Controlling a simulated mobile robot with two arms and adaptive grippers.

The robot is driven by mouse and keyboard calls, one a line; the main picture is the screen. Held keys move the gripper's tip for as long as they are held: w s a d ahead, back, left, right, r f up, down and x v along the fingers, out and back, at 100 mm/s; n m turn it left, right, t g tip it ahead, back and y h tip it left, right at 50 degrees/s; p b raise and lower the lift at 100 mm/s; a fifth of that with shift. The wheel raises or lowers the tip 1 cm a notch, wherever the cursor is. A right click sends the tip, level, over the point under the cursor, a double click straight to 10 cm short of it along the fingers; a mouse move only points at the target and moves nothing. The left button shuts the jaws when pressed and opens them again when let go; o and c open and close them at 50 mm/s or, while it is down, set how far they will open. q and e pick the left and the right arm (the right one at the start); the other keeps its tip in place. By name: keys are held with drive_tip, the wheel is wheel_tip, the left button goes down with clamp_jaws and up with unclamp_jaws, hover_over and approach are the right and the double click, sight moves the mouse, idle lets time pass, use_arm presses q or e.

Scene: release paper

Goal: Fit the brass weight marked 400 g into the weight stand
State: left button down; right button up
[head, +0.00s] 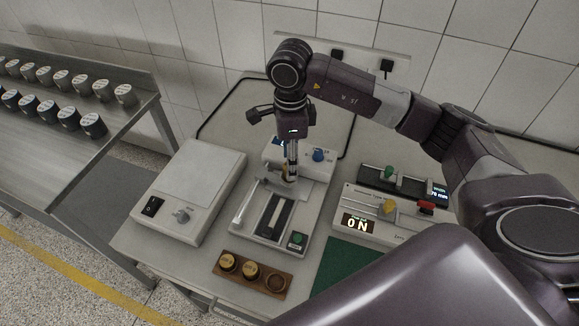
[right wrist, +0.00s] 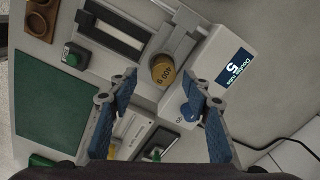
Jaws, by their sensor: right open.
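The brass weight marked 400 g (right wrist: 163,71) sits on the metal slide of the test device, its marked top facing my right wrist camera. In the head view my right gripper (head: 291,165) points down over the device and mostly hides this weight. In the right wrist view my right gripper (right wrist: 158,80) is open, with its blue-padded fingers apart on either side of the weight; I see no contact. The wooden weight stand (head: 239,281) lies at the table's front. It holds two brass weights (head: 228,262) and has one empty recess at its right end. My left gripper is out of view.
The test device (head: 266,232) has a green button. Left of it stands a white hotplate-like box (head: 188,190). A steel bench (head: 60,150) with dark-sided cups is at far left.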

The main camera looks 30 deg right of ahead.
drive_tip(key=f, duration=0.1)
drive_tip(key=f+p, duration=0.1)
drive_tip(key=f, duration=0.2)
drive_tip(key=shift+w, duration=0.3)
drive_tip(key=shift+c, duration=1)
drive_tip(key=c, duration=0.5)
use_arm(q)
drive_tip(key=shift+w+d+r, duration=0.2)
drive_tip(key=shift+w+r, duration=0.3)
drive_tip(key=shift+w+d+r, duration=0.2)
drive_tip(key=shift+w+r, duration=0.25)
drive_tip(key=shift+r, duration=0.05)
use_arm(e)
drive_tip(key=shift+r, duration=0.1)
clamp_jaws()
